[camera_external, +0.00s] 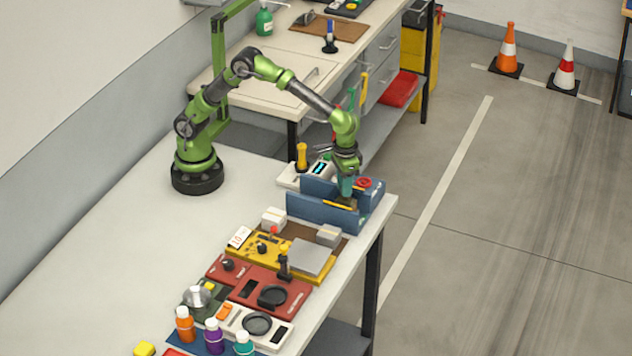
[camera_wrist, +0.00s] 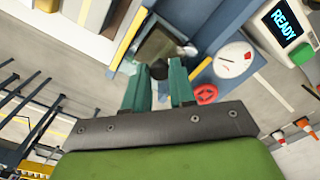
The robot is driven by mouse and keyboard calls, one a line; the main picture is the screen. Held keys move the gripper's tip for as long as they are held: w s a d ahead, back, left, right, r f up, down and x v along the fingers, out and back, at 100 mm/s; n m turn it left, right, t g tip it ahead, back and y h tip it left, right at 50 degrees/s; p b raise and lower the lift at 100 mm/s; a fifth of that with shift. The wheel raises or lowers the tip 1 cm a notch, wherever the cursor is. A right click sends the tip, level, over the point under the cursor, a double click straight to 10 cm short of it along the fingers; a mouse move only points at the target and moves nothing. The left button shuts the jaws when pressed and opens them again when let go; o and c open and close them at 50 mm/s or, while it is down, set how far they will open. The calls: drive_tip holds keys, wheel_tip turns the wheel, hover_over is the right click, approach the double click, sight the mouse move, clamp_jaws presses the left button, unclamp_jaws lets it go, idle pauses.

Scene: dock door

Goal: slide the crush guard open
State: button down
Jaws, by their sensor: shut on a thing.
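The blue dock door unit (camera_external: 318,208) stands at the right edge of the table, with upright blue walls. My gripper (camera_external: 346,193) reaches down between its walls, hiding part of the inside. In the wrist view the teal fingers of my gripper (camera_wrist: 158,78) are closed around a small black knob (camera_wrist: 158,68). The knob is at the near end of a dark brownish panel (camera_wrist: 160,45), which appears to be the crush guard. A yellow strip (camera_wrist: 127,40) runs beside the panel. How far the guard is open I cannot tell.
A red knob (camera_external: 364,183) sits on the unit's right side, near my gripper. Yellow (camera_external: 270,255) and red (camera_external: 260,285) panels lie in front. The table's left side is clear.

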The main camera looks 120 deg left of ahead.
drive_tip(key=s, duration=1)
drive_tip(key=shift+s, duration=0.35)
drive_tip(key=c, duration=0.9)
unclamp_jaws()
drive_tip(key=shift+c, duration=0.2)
drive_tip(key=shift+r, duration=0.1)
wheel_tip(320, 180, up, 17)
